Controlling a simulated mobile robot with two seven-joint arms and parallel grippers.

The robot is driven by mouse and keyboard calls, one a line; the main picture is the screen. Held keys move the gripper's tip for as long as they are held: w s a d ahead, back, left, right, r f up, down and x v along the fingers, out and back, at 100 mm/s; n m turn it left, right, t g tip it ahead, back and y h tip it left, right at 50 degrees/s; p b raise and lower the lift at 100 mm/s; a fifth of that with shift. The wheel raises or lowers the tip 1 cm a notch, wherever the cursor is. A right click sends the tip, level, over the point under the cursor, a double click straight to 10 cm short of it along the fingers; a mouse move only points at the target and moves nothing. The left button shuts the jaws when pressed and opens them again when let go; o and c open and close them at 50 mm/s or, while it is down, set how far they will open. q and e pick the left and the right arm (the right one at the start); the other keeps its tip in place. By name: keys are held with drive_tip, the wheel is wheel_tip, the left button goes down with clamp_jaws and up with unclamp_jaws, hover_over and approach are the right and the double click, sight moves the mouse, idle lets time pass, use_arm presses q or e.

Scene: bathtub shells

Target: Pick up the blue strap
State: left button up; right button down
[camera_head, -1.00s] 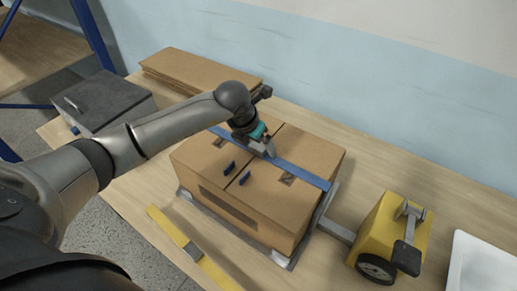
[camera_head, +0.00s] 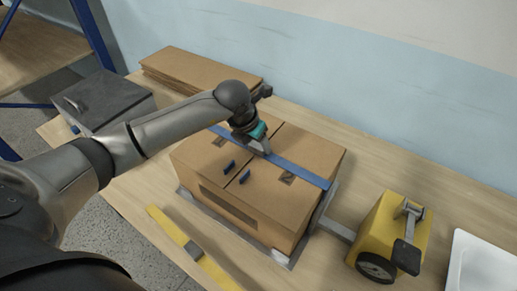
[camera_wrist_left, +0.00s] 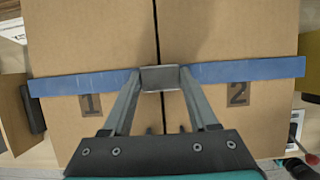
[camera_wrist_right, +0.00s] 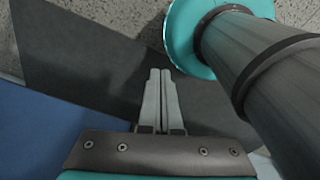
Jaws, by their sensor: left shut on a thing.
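The blue strap (camera_head: 297,172) lies flat across the tops of two cardboard boxes standing side by side. In the left wrist view the strap (camera_wrist_left: 245,70) runs from side to side above the labels 1 and 2. My left gripper (camera_head: 266,150) points down at the middle of the strap, over the seam between the boxes.
The cardboard boxes (camera_head: 250,205) rest on a grey-edged base on the wooden table. A yellow wheeled device (camera_head: 385,235) and a white tray (camera_head: 480,265) stand to the right. Flat cardboard (camera_head: 195,70) lies behind, a grey box (camera_head: 103,100) at left, a yellow bar (camera_head: 190,248) in front.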

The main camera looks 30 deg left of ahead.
sight(257, 146)
use_arm(q)
drive_tip(key=shift+r, duration=0.15)
clamp_jaws()
wheel_tip(257, 146, up, 20)
drive_tip(key=b, duration=0.1)
drive_tip(key=shift+f, duration=0.2)
